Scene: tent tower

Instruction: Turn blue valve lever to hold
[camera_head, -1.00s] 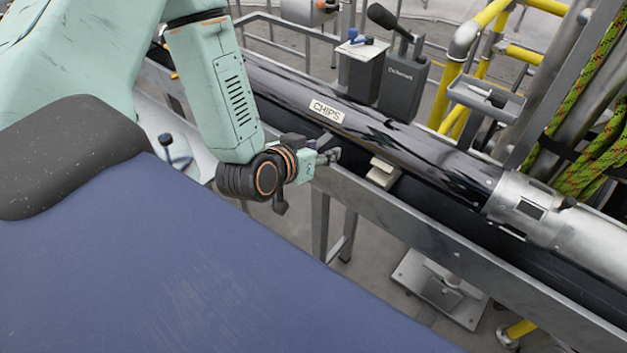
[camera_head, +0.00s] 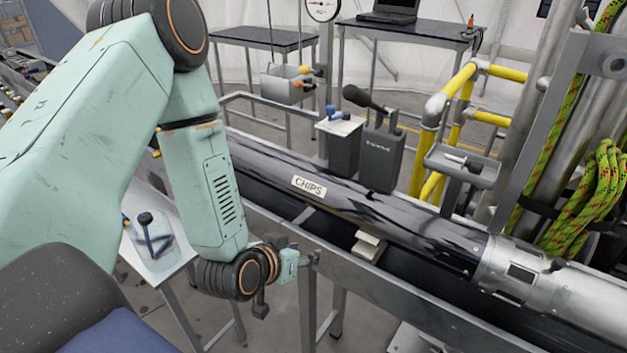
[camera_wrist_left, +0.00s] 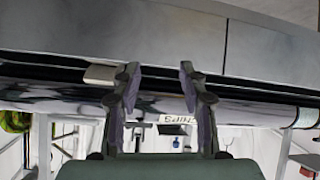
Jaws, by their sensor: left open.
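A small blue lever (camera_head: 336,113) sits on top of a grey box with a light top (camera_head: 339,142), beyond the long dark pipe. A small blue spot in the left wrist view (camera_wrist_left: 176,143) may be the same lever, but it is too small to be sure. My left gripper (camera_head: 312,258) is on the near side of the pipe, over the near rail, well apart from the lever. In the left wrist view its two fingers (camera_wrist_left: 156,76) are spread with nothing between them. My right gripper is not in view.
The dark pipe labelled CHIPS (camera_head: 309,186) lies between my left gripper and the grey box. A taller dark box with a black lever (camera_head: 381,150) stands right of the blue one. Yellow pipes (camera_head: 428,150) and green rope (camera_head: 592,200) are further right.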

